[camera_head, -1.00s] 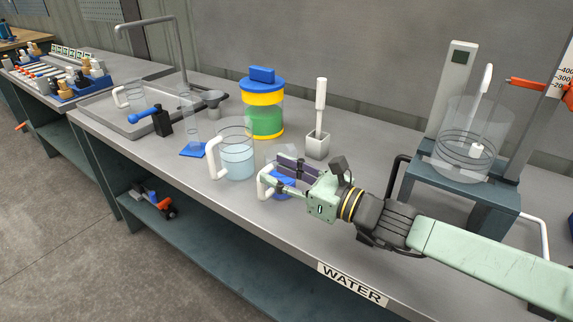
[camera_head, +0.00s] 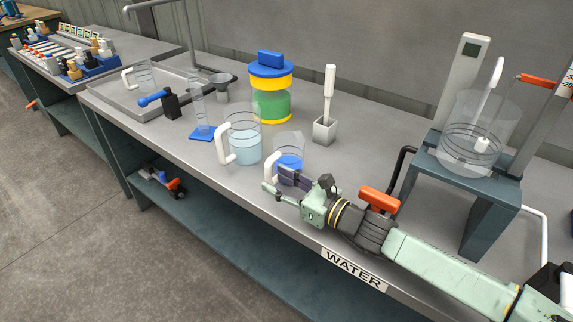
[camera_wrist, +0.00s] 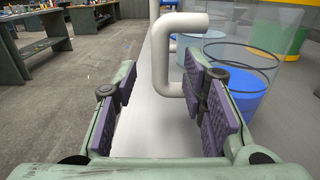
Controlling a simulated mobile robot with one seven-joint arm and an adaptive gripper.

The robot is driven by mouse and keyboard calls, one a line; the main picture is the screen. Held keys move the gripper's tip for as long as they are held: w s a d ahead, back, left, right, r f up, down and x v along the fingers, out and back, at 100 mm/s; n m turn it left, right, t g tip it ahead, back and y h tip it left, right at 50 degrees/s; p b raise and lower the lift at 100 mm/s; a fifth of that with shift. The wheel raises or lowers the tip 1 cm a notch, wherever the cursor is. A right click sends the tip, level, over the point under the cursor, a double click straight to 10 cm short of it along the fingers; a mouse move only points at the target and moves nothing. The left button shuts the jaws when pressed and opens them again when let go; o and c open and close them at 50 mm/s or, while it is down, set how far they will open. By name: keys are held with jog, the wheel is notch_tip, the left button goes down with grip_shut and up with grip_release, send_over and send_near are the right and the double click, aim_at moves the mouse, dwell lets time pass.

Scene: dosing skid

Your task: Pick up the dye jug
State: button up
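The dye jug (camera_head: 289,158) is a small clear jug with blue liquid and a white handle. It stands upright near the bench's front edge. In the wrist view the blue liquid (camera_wrist: 243,92) is right of my gripper, and the white handle (camera_wrist: 160,55) shows just ahead, between the fingers' lines and nearer the right finger. My gripper (camera_head: 276,181) is in front of the jug, on its handle side. In the wrist view my gripper (camera_wrist: 163,112) has its purple-padded fingers wide apart with nothing between them. I cannot tell whether the right finger touches the handle.
A larger water jug (camera_head: 243,140) stands close left of the dye jug. A measuring cylinder (camera_head: 198,115), a green-filled container (camera_head: 269,90) and a brush holder (camera_head: 325,130) stand behind. A raised stand (camera_head: 470,180) with a vessel is right. An orange handle (camera_head: 380,198) is by my arm.

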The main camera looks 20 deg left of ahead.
aim_at(271, 178)
jog(key=p+x, duration=0.1)
jog(key=x, duration=0.2)
jog(key=shift+w+a, duration=0.15)
jog(key=shift+a, duration=0.15)
grip_shut()
jog(key=shift+r, duration=0.1)
dwell(0.5)
